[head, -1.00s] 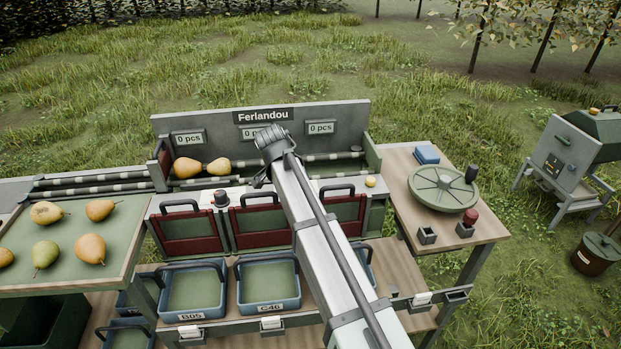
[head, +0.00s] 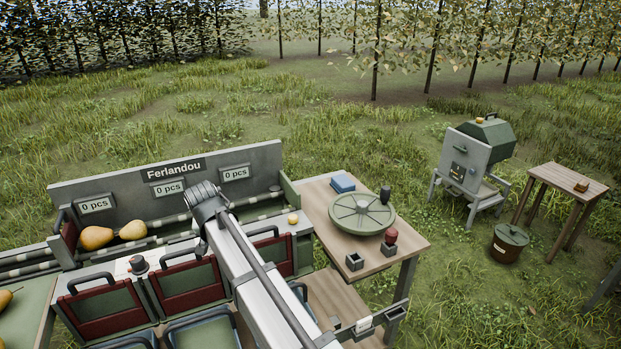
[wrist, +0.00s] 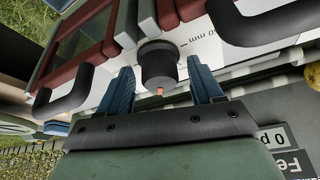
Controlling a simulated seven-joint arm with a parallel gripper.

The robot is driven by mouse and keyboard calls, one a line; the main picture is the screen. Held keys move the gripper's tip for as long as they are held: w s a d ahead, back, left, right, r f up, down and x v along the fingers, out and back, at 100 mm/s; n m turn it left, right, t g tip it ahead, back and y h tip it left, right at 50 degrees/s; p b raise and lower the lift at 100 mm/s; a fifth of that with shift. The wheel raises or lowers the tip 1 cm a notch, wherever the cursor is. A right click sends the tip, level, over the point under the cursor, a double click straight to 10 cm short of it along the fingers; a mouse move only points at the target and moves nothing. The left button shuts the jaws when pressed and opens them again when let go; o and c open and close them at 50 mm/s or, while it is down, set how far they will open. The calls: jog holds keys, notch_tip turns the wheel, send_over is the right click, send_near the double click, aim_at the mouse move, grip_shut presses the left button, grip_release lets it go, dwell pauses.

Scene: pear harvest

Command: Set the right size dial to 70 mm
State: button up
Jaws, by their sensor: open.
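In the wrist view a dark round dial (wrist: 157,62) with a small orange-red mark stands on a white panel between two gates. My gripper (wrist: 159,70) is open, with one blue finger on each side of the dial; I cannot tell whether they touch it. A label beside the dial ends in "0 mm"; its first digit is unclear. In the head view my arm covers the middle of the sorter and hides the gripper and this dial. Another dark dial (head: 139,265) shows left of my arm, between the left and middle gates.
Dark red gates (head: 105,311) with black handles flank the dials. The sorter's back panel (head: 110,192) carries several "0 pcs" displays. Two pears (head: 97,238) lie on the conveyor at left. A side table (head: 318,211) with a green turntable (head: 361,213) stands to the right.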

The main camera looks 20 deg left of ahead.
jog(key=n+g+y, duration=0.1)
jog(key=n, duration=0.3)
jog(key=shift+r+n, duration=0.2)
jog(key=shift+n, duration=0.3)
jog(key=d+v, duration=0.1)
jog(key=v, duration=1.3)
jog(key=w+d+m+t, duration=0.1)
jog(key=w+d, duration=0.7)
jog(key=w, duration=0.2)
jog(key=w+d+m+t, duration=0.1)
jog(key=w+d+m, duration=0.1)
jog(key=w+d, duration=0.5)
jog(key=w, duration=0.4)
jog(key=shift+w+d+t+h, duration=0.3)
jog(key=shift+w+d+t, duration=0.05)
jog(key=shift+d+t, duration=0.05)
